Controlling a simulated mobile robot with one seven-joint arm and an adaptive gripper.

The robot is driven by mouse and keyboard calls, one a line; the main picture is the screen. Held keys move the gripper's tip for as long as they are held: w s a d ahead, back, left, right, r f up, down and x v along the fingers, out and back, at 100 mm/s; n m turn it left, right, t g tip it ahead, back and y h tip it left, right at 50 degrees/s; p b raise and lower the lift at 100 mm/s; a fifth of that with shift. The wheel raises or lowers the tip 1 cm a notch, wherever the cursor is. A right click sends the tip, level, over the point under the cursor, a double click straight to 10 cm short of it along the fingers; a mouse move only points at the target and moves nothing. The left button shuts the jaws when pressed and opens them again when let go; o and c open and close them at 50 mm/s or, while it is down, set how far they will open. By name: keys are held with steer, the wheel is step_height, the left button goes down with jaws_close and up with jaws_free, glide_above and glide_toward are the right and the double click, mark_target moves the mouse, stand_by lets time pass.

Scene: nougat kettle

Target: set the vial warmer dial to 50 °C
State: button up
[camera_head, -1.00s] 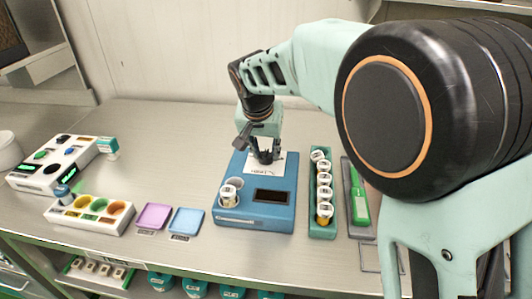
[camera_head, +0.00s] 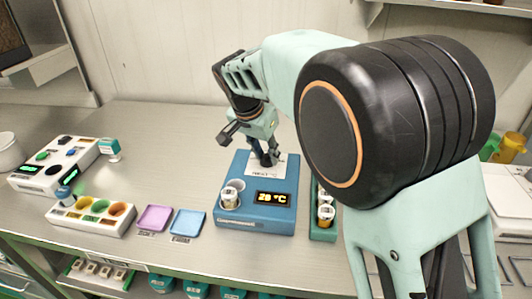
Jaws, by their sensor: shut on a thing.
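The vial warmer is a blue box (camera_head: 284,210) on the bench, with a display (camera_head: 272,199) that reads what looks like 20 °C in yellow. A white-capped vial (camera_head: 230,197) stands in one of its wells at the left. My gripper (camera_head: 266,160) points down at the white dial plate (camera_head: 278,170) at the back of the warmer. It is shut on the dial, which its fingers mostly hide. The dial's pointer and most of the scale are too small or covered to read.
A green rack of capped vials (camera_head: 324,222) stands right of the warmer, partly behind my arm. Purple (camera_head: 154,218) and blue (camera_head: 187,223) trays lie left of it. Further left are a white holder with coloured wells (camera_head: 115,226) and a white device (camera_head: 28,178). The bench behind is clear.

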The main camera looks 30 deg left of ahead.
steer(key=o, duration=1.1)
steer(key=shift+o, duration=0.2)
steer(key=shift+r, duration=0.1)
steer(key=v, duration=1.2)
